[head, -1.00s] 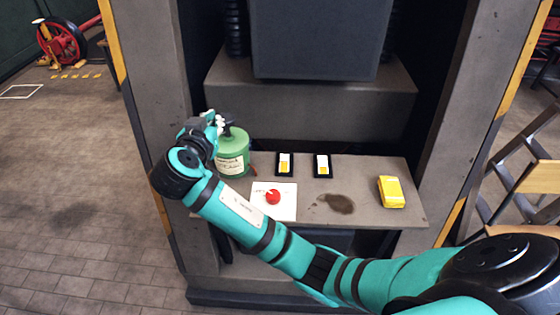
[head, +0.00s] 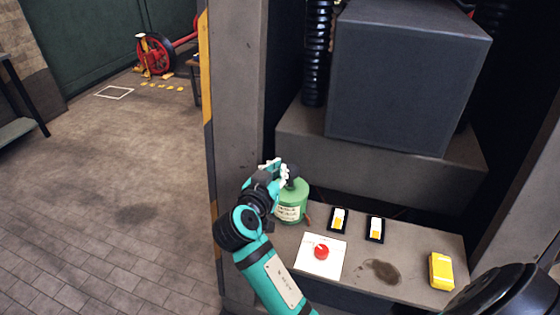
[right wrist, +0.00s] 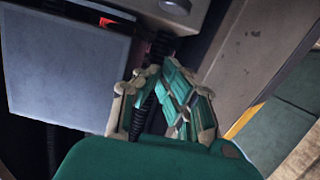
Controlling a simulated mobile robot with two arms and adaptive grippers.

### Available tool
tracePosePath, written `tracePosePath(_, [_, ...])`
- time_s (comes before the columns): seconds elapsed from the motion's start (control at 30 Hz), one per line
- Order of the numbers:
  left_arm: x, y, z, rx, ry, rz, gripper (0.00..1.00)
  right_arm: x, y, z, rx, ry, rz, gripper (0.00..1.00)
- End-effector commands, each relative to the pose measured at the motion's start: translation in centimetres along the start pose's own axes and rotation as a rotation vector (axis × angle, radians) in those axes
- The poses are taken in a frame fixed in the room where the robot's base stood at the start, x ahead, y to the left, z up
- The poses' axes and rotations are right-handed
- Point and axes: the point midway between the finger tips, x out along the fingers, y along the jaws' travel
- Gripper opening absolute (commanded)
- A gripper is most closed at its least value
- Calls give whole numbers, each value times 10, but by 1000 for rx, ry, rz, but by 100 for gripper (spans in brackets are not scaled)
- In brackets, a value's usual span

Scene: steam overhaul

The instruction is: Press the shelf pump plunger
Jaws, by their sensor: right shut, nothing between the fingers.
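The shelf pump (head: 293,204) is a green can with a pale label, standing upright at the left end of the grey shelf in the head view. Its dark top, where the plunger is, is partly hidden by my right gripper. My right gripper (head: 275,170) is at the upper left of the can, close to its top; I cannot tell whether it touches. Its fingers (right wrist: 165,72) are shut and empty in the right wrist view, where the pump does not show. My left gripper is not in view.
On the shelf (head: 408,238) are a white plate with a red knob (head: 321,251), two black-framed switches (head: 338,220), a dark stain and a yellow box (head: 441,271). A large dark block (head: 405,85) stands above. A grey post (head: 238,110) rises at the left.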

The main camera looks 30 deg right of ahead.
Motion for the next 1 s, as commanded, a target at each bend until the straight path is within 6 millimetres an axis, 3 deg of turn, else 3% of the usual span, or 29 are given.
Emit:
tracePosePath(0.27, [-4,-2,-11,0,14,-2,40,8,-1,-2,-2,1,-2,0])
tracePosePath(0.73, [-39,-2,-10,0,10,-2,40,100,0,-4,-4,1,2,0])
tracePosePath(1.0, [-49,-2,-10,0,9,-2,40,108,-1,32,-3,-1,-2,0])
